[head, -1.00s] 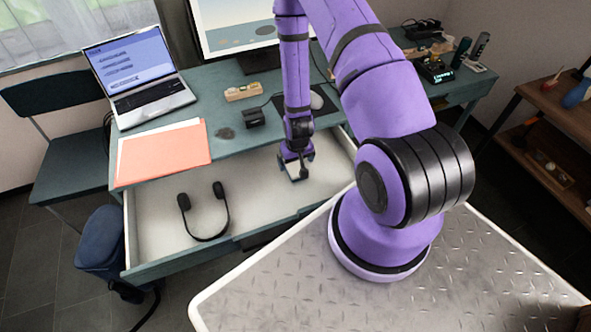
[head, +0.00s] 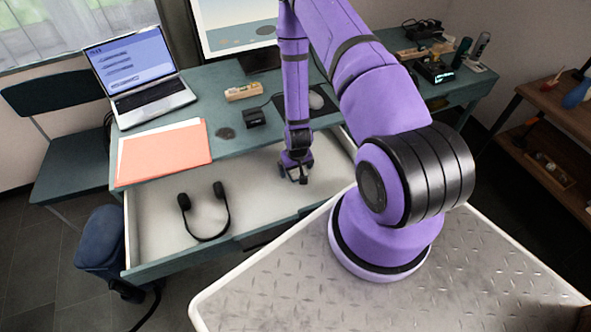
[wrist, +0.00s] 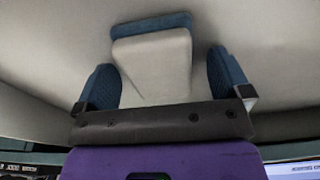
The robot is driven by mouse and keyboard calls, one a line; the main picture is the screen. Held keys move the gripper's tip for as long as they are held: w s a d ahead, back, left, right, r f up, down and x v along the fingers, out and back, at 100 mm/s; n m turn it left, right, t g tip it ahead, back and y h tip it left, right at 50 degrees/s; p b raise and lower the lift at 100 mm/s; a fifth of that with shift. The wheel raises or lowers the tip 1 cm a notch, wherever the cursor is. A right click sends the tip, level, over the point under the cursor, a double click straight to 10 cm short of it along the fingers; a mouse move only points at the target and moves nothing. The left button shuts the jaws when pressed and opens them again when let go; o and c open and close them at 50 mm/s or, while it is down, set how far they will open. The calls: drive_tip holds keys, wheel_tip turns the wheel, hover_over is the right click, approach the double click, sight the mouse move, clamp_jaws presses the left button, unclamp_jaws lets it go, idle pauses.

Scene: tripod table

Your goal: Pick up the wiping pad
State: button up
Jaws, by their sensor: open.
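The wiping pad (wrist: 152,65), a pale grey block with a blue strip along its far edge, shows in the wrist view on the pale drawer floor. My gripper (wrist: 161,62) is open, with one blue-lined finger on each side of the pad in that view. Bare floor shows between the pad and each finger, and I cannot tell the height gap. In the head view my gripper (head: 297,178) points down into the open drawer (head: 160,225), near its right part. I cannot make out the pad there; the gripper likely covers it.
A black headset (head: 222,212) lies in the drawer to the left. On the desk above are an orange folder (head: 165,155), a laptop (head: 150,103), a small black box (head: 254,117) and a mouse (head: 315,101). The drawer floor between headset and gripper is clear.

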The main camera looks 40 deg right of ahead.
drive_tip(key=shift+f, duration=0.15)
drive_tip(key=c, duration=1)
drive_tip(key=shift+r, duration=5.15)
